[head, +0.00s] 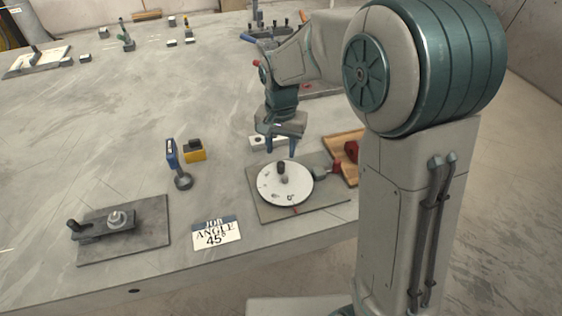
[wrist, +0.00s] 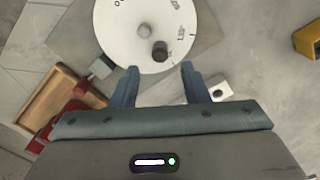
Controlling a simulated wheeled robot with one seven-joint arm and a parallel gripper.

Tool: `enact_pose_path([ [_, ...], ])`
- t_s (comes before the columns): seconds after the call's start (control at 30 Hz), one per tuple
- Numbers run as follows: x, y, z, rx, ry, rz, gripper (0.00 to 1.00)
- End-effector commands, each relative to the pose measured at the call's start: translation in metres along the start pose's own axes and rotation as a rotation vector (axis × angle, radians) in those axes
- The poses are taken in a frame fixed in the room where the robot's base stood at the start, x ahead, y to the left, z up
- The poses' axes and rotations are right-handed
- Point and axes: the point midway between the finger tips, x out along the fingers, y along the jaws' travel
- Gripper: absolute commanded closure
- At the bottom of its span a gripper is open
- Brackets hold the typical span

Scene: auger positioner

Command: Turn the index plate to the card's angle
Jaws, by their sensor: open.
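The index plate (head: 270,190) is a white disc with angle marks on a grey base (head: 262,213). Its 0° label faces the front, near a red mark on the base. A dark upright knob (head: 281,167) stands on the disc's far part; it also shows in the wrist view (wrist: 160,51), beside a lighter centre hub (wrist: 145,30). The job card (head: 216,233) reads "ANGLE 45°" and lies left of the base. My gripper (head: 281,150) is open and empty, above the disc's far edge. In the wrist view my fingertips (wrist: 158,70) straddle the knob's line, apart from it.
A wooden tray (wrist: 48,100) and a red-handled part (head: 337,167) lie right of the disc in the head view. A blue tool (head: 172,155) and yellow block (head: 195,155) stand left. A grey fixture (head: 150,235) lies front left.

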Motion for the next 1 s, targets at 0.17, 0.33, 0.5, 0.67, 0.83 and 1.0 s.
enact_pose_path([
  [0.17,0.035,0.001,0.001,0.0,-0.002,0.002,0.59],
  [0.33,0.052,0.0,0.0,0.0,0.0,0.001,0.59],
  [0.5,0.057,0.0,0.0,0.0,0.0,0.0,0.59],
  [0.67,0.057,0.0,0.0,0.0,0.001,0.0,0.59],
  [0.83,0.057,0.0,0.0,0.0,0.001,0.0,0.92],
  [1.0,0.057,0.0,0.0,-0.001,0.001,0.0,1.0],
])
